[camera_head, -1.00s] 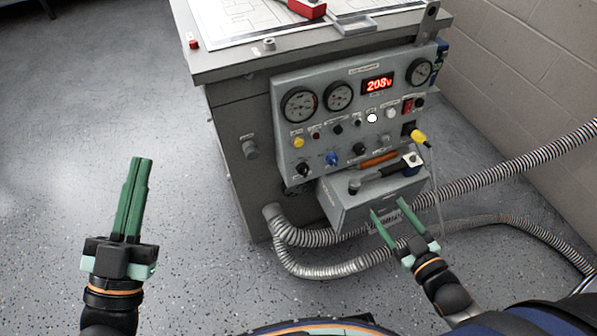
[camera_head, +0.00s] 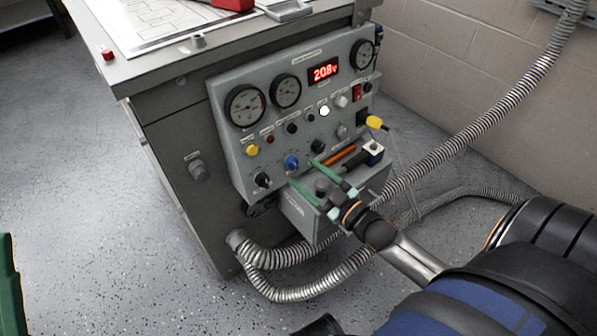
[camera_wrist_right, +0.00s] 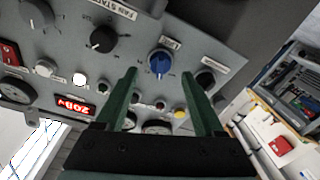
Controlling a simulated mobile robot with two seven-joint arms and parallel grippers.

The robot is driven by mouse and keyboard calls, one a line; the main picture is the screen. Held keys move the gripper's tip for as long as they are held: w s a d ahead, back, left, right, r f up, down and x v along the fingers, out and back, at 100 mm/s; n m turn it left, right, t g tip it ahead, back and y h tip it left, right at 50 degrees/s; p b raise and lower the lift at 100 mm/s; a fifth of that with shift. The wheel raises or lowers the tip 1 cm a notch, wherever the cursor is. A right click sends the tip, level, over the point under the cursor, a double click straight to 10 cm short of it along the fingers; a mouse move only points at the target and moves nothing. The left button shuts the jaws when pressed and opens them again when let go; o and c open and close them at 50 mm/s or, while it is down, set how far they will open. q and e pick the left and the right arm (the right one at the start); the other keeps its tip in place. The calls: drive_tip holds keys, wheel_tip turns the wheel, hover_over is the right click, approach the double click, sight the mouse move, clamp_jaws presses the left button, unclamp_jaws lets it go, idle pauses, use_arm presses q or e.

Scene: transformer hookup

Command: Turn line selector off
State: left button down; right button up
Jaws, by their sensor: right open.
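The control panel (camera_head: 240,145) has a row of knobs along its lower part. A blue knob (camera_head: 291,162) sits between a black knob (camera_head: 262,180) on the left and another black knob (camera_head: 317,146) on the right. I cannot read which label is the line selector's. My right gripper (camera_head: 302,171) is open and empty, just in front of the blue knob. In the right wrist view the blue knob (camera_wrist_right: 159,62) shows between and beyond the open fingertips (camera_wrist_right: 159,75), apparently untouched. Only a green part of my left gripper (camera_head: 10,285) shows at the left edge.
A drawer-like box (camera_head: 310,215) juts out below the panel, with an orange-handled tool (camera_head: 338,156) on it. A yellow plug (camera_head: 375,122) with a cable sticks out at the right. Ribbed hoses (camera_head: 290,255) run below. A red display (camera_head: 323,70) is lit.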

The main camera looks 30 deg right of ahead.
sight(297, 167)
drive_tip(key=shift+w+a+b, duration=0.15)
drive_tip(key=shift+w+b, duration=0.05)
drive_tip(key=shift+w, duration=0.7)
drive_tip(key=shift+w+a+b, duration=0.1)
drive_tip(key=shift+w+b, duration=0.05)
drive_tip(key=shift+w, duration=0.7)
drive_tip(key=shift+c, duration=0.3)
clamp_jaws()
